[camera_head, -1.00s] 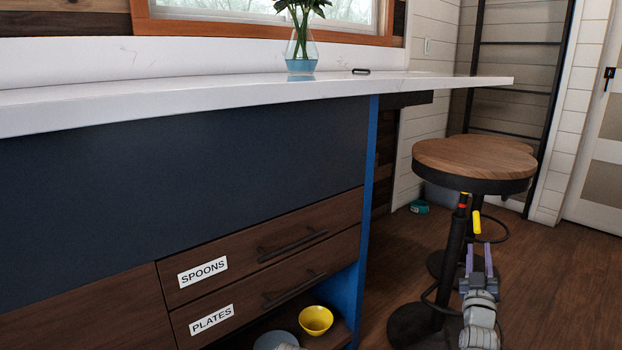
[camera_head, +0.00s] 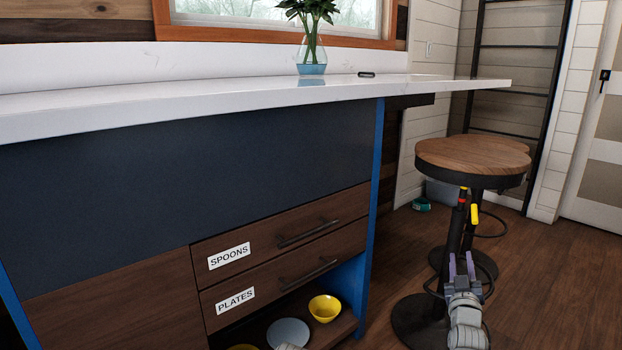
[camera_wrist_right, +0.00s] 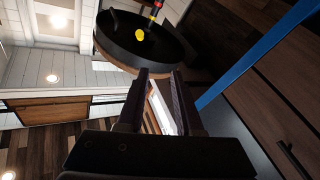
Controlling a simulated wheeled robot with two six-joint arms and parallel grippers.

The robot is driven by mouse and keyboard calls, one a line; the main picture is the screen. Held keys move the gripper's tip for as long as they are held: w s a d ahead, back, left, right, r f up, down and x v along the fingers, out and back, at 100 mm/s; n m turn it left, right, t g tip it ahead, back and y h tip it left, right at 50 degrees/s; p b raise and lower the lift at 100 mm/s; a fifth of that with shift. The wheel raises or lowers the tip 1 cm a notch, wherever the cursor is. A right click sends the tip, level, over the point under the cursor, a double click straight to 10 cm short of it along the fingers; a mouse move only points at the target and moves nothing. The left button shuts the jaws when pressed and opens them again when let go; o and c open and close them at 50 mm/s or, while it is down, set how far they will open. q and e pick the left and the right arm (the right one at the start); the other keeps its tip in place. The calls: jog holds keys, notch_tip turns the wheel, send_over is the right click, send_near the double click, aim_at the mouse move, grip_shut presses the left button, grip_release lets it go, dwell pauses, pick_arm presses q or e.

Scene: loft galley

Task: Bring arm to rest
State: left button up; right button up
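My right gripper (camera_head: 462,265) is low at the right in the head view, in front of the stool's post. Its two fingers are apart with nothing between them; the right wrist view also shows this open gap (camera_wrist_right: 162,100). In the wrist view the fingers point toward the dark underside of a stool seat. I cannot tell the distance between gripper and stool. My left gripper is not clearly in view; only a small pale piece shows at the bottom edge of the head view.
A wooden-topped stool (camera_head: 472,155) stands beside the white counter (camera_head: 200,101); red and yellow parts show under its seat. Drawers labelled SPOONS (camera_head: 282,229) and PLATES (camera_head: 285,280) are shut. A yellow bowl (camera_head: 325,308) and grey plate (camera_head: 287,333) sit on the shelf below.

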jog(key=s+a+f+n+g+y+p, duration=0.1)
jog(key=a+f+g+y+p, duration=0.25)
jog(key=a, duration=0.55)
jog(key=a+f+n+g+y+p, duration=0.1)
jog(key=a+f+g+y+p, duration=0.3)
jog(key=a, duration=0.6)
jog(key=s+a+f+n+g+h+p, duration=0.15)
jog(key=s+a+g+p, duration=0.35)
jog(key=s, duration=0.6)
jog(key=s+a+f+g+h+p, duration=0.1)
jog(key=s+a+f+g+p, duration=0.15)
jog(key=s+a+g, duration=0.65)
jog(key=s+d+r+t+p, duration=0.1)
jog(key=s+r+t+p, duration=0.1)
jog(key=r+p, duration=3.6)
jog(key=shift+s+d+r, duration=0.15)
jog(key=shift+s+r, duration=0.2)
jog(key=shift+s, duration=0.3)
